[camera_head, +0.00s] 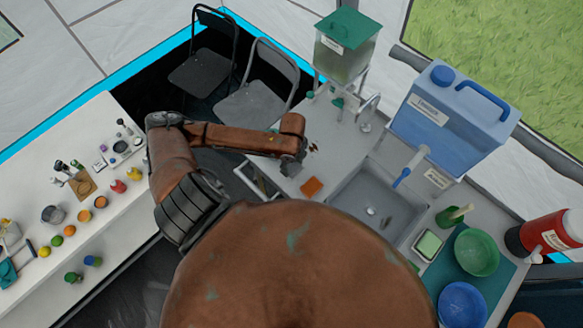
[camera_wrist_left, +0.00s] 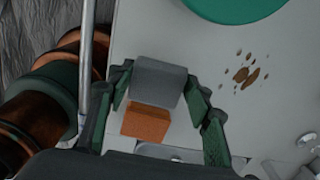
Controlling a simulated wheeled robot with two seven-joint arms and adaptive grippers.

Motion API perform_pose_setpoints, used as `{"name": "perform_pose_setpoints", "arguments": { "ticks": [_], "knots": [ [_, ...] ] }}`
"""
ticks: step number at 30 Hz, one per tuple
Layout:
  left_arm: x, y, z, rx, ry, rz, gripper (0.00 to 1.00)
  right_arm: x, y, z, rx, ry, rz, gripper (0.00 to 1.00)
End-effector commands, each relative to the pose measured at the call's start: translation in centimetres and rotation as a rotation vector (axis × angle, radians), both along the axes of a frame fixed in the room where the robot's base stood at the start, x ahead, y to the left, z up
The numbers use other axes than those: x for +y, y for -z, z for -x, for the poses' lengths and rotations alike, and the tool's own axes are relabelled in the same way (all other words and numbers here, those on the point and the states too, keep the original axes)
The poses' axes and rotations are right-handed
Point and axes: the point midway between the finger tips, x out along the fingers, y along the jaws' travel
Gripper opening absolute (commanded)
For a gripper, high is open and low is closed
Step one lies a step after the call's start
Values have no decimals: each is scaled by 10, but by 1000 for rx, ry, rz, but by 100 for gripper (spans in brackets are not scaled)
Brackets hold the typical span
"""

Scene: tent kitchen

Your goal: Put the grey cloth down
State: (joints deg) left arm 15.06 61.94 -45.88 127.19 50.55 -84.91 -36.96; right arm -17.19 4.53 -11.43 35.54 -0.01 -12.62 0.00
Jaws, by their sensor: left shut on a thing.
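The grey cloth (camera_wrist_left: 158,82), a folded block, sits between the fingers of my left gripper (camera_wrist_left: 160,92), which is shut on it. In the head view my left gripper (camera_head: 292,166) is over the counter, left of the sink; the cloth is hard to make out there. An orange cloth or sponge (camera_head: 312,187) lies on the counter close to the gripper. It also shows in the wrist view (camera_wrist_left: 146,123), just below the grey cloth. My right gripper is not in view.
Brown spots (camera_wrist_left: 246,76) mark the counter beside the gripper. The sink (camera_head: 372,205) lies to the right, with a blue water container (camera_head: 452,110) behind it. A green-lidded dispenser (camera_head: 346,55) stands at the back. Bare counter (camera_head: 335,150) lies between gripper and tap.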

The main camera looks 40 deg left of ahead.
Motion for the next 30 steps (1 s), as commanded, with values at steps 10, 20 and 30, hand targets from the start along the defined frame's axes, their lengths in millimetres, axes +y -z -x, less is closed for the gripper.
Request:
{"name": "perform_pose_setpoints", "arguments": {
  "ticks": [10,20,30],
  "knots": [
    [4,36,-2,0,1,0,28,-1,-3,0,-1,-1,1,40],
    [4,38,-2,1,0,-1,49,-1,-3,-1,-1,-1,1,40],
    [4,38,-2,1,0,-1,64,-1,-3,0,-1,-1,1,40]
  ]
}}
